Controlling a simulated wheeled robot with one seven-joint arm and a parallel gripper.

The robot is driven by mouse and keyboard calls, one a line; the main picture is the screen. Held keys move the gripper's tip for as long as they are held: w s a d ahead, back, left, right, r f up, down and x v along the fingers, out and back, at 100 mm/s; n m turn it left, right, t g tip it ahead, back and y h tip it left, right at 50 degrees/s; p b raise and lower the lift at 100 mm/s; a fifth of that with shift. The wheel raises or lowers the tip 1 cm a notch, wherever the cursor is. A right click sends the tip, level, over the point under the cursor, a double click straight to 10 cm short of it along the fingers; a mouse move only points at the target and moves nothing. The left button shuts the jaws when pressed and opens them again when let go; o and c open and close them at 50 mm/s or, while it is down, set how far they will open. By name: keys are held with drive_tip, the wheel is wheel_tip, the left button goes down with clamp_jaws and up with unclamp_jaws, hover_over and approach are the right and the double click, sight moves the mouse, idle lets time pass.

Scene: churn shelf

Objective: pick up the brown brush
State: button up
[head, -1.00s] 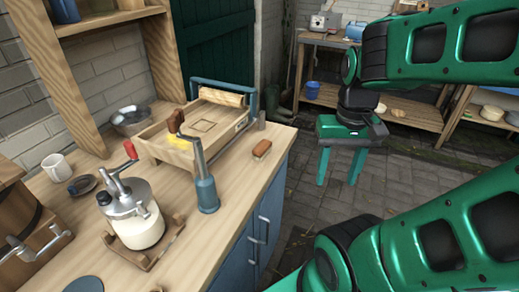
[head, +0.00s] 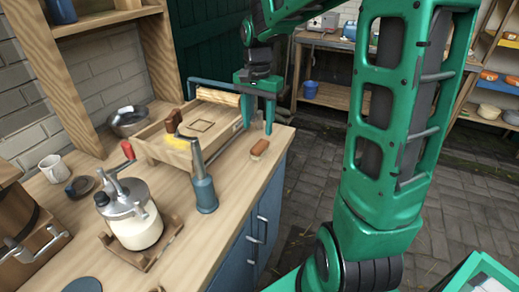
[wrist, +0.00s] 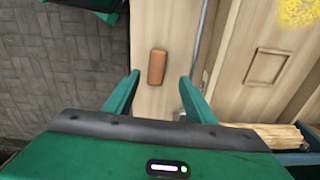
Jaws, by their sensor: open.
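The brown brush (head: 260,147) lies on the wooden counter near its right edge, beside the wooden tray. In the wrist view the brush (wrist: 157,67) lies lengthwise, just beyond and between the two fingertips. My gripper (head: 257,130) points down above the counter by the far right corner of the tray, above and behind the brush. Its fingers are spread and empty; both green fingers show in the wrist view (wrist: 160,82).
The wooden tray (head: 160,148) with a roller stands left of the brush. A blue-handled tool (head: 205,194), a glass churn jar (head: 137,228), a metal bowl (head: 128,122) and a white mug (head: 54,168) stand on the counter. The counter's right edge drops to paving (head: 330,185).

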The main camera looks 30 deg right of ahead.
sight(260, 144)
drive_tip(key=f, duration=0.9)
drive_tip(key=shift+d, duration=0.3)
drive_tip(key=shift+c, duration=0.6)
drive_tip(key=c, duration=1)
